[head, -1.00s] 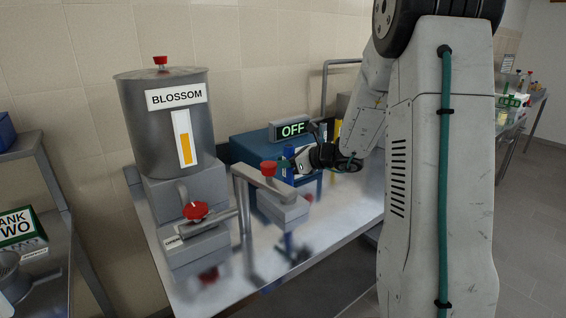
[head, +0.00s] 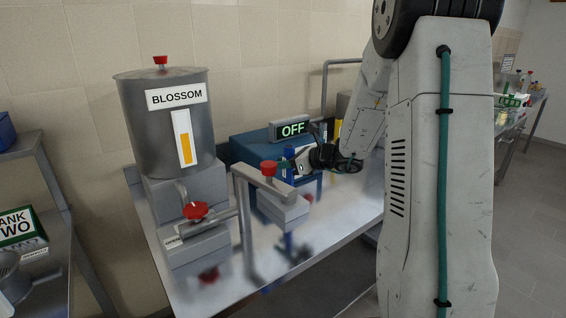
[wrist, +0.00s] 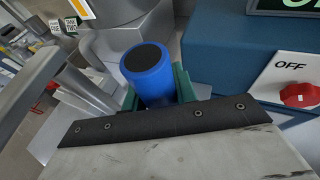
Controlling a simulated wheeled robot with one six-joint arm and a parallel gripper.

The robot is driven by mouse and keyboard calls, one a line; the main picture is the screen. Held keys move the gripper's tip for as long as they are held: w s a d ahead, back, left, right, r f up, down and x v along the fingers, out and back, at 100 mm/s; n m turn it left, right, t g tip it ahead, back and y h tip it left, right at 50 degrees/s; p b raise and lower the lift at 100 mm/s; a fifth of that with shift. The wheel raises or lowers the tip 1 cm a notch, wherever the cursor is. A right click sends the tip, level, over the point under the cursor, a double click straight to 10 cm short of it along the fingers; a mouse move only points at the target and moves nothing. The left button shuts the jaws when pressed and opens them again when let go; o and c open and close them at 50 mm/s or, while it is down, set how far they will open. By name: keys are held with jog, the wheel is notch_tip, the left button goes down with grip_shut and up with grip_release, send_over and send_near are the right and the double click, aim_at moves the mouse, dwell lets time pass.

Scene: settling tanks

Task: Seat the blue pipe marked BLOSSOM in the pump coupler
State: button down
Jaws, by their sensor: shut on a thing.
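The blue pipe (wrist: 152,80) is held upright between the green fingers of my gripper (wrist: 158,90) in the wrist view. Its dark round open top faces the camera. In the head view the blue pipe (head: 289,162) shows as a narrow upright strip at my gripper (head: 297,165), behind the grey bracket. No marking on the pipe is readable. A grey block (head: 285,207) stands below the pipe, beside the bracket. I cannot tell whether it is the pump coupler, or whether the pipe touches it. The pipe's lower end is hidden.
A grey tank labelled BLOSSOM (head: 160,135) stands at left, with a red valve knob (head: 195,210) below it. A blue box (head: 255,148) with an OFF display (head: 290,130) is behind.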

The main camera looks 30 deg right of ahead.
jog(key=shift+f, duration=1.9)
jog(key=c, duration=1)
grip_release()
jog(key=shift+c, duration=0.2)
jog(key=v, duration=0.8)
